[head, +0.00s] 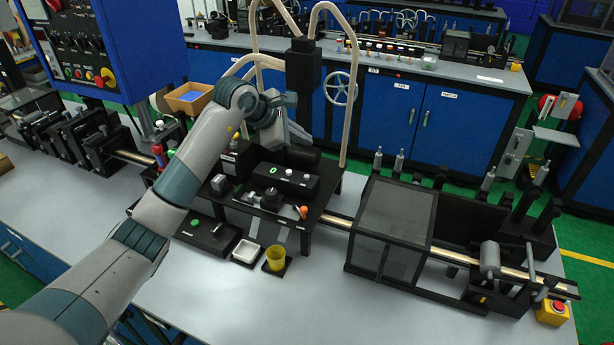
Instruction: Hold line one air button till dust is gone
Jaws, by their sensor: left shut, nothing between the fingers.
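My left arm reaches in from the lower left. Its gripper (298,134) is shut and empty, above the back of the black machine stand and below a black vertical head (303,66). A black control box (300,182) on the stand has a green-lit mark (272,169) and small pale buttons (289,172). I cannot tell which button is the line one air button, and I see no clear contact with one. Dust is too small to make out. My forearm hides part of the stand's left side. My right gripper is out of view.
A blue control panel (90,45) hangs upper left.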

